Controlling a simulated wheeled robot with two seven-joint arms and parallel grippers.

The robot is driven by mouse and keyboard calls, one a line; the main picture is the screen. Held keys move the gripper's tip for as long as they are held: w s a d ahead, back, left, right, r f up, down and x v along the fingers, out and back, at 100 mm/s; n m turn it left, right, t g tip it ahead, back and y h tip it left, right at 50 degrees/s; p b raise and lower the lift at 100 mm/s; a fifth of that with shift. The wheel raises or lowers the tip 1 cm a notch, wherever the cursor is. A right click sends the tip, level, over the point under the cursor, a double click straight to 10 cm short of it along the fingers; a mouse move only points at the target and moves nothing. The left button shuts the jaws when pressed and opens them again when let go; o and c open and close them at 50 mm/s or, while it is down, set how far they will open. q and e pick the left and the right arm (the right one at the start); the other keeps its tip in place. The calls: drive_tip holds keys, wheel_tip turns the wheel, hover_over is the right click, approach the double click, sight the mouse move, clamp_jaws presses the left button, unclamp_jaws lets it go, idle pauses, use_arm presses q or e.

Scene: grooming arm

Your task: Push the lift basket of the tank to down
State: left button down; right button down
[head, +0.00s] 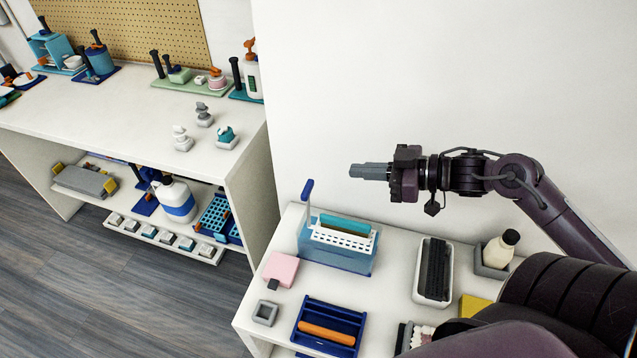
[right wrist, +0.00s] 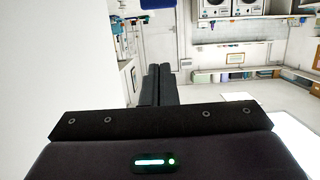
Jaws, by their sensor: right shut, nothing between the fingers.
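The tank (head: 357,263) is a translucent blue box at the back left of the small white table. Its lift basket (head: 343,238) is white and perforated, with a teal block (head: 345,225) in it, and sits near the tank's top rim. A blue upright handle (head: 308,190) rises at the tank's left end. My right gripper (head: 369,171) is shut and empty, pointing left in the air above the tank and apart from it. Its shut fingers also show in the right wrist view (right wrist: 157,84). My left gripper is not in view.
Beside the tank on the table (head: 390,300) are a pink pad (head: 281,269), a blue tray with an orange roller (head: 327,331), a black brush in a white tray (head: 433,270) and a cream bottle (head: 500,249). A white shelf unit (head: 249,168) stands at left. The wall is close behind.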

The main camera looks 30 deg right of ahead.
drive_tip(key=w+a+f+p, duration=0.2)
drive_tip(key=w+a+f, duration=0.4)
drive_tip(key=shift+w+a, duration=0.3)
drive_tip(key=shift+w, duration=0.05)
drive_tip(key=shift+f, duration=0.15)
idle(0.3)
